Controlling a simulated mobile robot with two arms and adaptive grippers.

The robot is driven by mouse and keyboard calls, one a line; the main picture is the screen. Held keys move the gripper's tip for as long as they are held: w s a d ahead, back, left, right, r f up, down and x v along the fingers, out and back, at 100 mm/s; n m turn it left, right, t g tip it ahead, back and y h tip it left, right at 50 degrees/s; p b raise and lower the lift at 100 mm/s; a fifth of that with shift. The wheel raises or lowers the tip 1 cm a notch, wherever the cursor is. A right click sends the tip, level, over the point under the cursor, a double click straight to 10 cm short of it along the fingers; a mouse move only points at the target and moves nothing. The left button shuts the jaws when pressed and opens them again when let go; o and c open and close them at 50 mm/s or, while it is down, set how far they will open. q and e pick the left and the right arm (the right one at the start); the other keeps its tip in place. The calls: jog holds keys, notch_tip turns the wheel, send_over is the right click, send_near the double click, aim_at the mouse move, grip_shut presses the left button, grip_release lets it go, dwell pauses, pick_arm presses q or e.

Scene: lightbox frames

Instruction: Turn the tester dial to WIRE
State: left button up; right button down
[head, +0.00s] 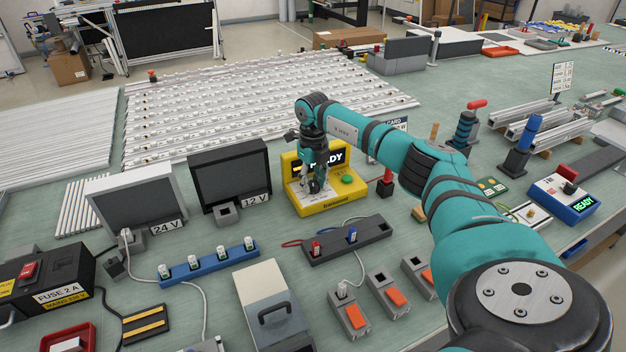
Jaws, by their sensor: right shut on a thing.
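The yellow tester (328,206) stands on the bench in the middle of the head view. It has a raised back with a dark display, partly covered, ending in "ADY", and a green button (347,180) at its right. My right gripper (315,187) points down over the tester's top face, with its fingers shut on what seems to be the dial. The fingers hide the dial, so its pointer and the WIRE mark cannot be read. My left gripper is not in view.
Two framed panels marked 24 V (143,200) and 12 V (230,173) stand left of the tester. A dark connector strip (347,241) lies in front, and a grey box with a handle (272,305) stands nearer. A blue box reading READY (563,200) is at right.

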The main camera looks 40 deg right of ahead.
aim_at(313, 183)
jog(key=shift+r, duration=0.1)
dwell(0.3)
jog(key=c, duration=1)
grip_release()
notch_tip(313, 183, up, 12)
jog(key=shift+f, duration=0.1)
